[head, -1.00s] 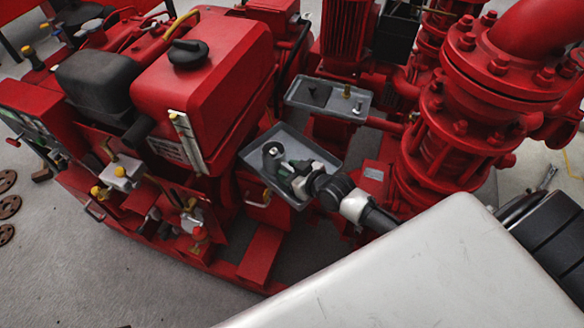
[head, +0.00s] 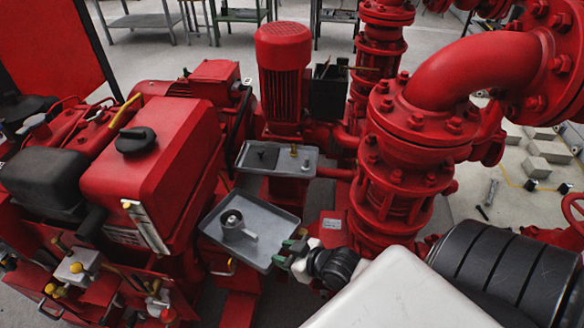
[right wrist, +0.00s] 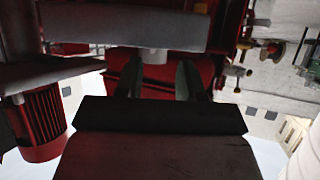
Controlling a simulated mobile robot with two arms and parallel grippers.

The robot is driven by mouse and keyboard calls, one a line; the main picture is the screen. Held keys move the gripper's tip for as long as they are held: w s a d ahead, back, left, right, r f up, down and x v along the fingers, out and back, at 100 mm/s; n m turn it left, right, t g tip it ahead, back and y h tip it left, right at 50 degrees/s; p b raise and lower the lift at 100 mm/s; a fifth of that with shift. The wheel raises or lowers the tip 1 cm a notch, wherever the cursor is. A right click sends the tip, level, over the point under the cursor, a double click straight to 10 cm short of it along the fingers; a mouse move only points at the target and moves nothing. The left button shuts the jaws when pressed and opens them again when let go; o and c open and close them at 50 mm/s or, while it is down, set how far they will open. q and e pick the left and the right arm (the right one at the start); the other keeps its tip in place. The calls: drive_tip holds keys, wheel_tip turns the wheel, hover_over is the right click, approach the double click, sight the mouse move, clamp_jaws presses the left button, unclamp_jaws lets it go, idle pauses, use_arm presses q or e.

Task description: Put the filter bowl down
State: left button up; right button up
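The filter bowl (head: 231,221), a small grey round cup with a short arm to its right, stands upright on the grey tray (head: 264,217) in the head view. In the right wrist view, which looks upside down, a pale cylinder (right wrist: 153,56) against the tray appears to be the bowl. My right gripper (head: 286,251) is at the tray's right edge, apart from the bowl. Its two green fingers (right wrist: 158,80) are spread with nothing between them in the right wrist view. My left gripper is not in view.
A second, higher tray (head: 262,170) behind holds a black piece and a brass fitting (head: 293,150). The red engine tank (head: 160,165) stands left, the red flanged pipe (head: 400,160) right, and a red motor (head: 284,75) behind.

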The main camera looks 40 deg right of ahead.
drive_tip(key=s+a+f+m+g+h, duration=0.1)
drive_tip(key=s+a+f+g+h, duration=0.3)
drive_tip(key=s+f+g, duration=0.5)
drive_tip(key=s+a+f, duration=0.1)
drive_tip(key=s+a, duration=0.1)
drive_tip(key=s, duration=0.1)
drive_tip(key=shift+s+m, duration=0.35)
drive_tip(key=shift+m, duration=0.05)
use_arm(q)
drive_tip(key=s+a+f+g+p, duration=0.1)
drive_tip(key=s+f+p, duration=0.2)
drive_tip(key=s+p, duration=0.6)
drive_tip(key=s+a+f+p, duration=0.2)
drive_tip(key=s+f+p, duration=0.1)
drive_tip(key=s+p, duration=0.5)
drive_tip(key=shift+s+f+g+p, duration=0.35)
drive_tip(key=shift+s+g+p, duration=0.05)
drive_tip(key=shift+p, duration=0.2)
use_arm(e)
drive_tip(key=s+d+f+g, duration=0.1)
drive_tip(key=s+f, duration=0.2)
drive_tip(key=s, duration=0.6)
drive_tip(key=s+d+f+g, duration=0.1)
drive_tip(key=s+d+f, duration=0.1)
drive_tip(key=s, duration=0.6)
drive_tip(key=shift+s+f, duration=0.4)
drive_tip(key=shift+f, duration=0.5)
